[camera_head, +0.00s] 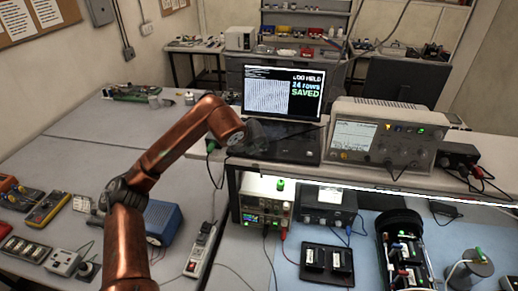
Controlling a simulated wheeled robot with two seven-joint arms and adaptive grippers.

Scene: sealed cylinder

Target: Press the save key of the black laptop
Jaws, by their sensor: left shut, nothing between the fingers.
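The black laptop (300,144) stands open on the raised shelf, its keyboard part dark. Its lit screen shows a block of text rows and large words that appear to read "LOG HELD", "24 rows" and, in green, "SAVED". My left gripper (257,140) is shut and empty at the left part of the laptop's keyboard, at the end of my copper-coloured arm. It hides that part of the keys. The save key cannot be made out, and I cannot tell whether the fingertips touch a key. My right gripper is not in view.
A bench instrument (385,137) stands close to the laptop's right. Below the shelf are a power supply (266,205), a black cylinder (403,250) with its inside exposed, and a black tray (327,262). A blue box (163,222) and a power strip (200,252) lie on the left table.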

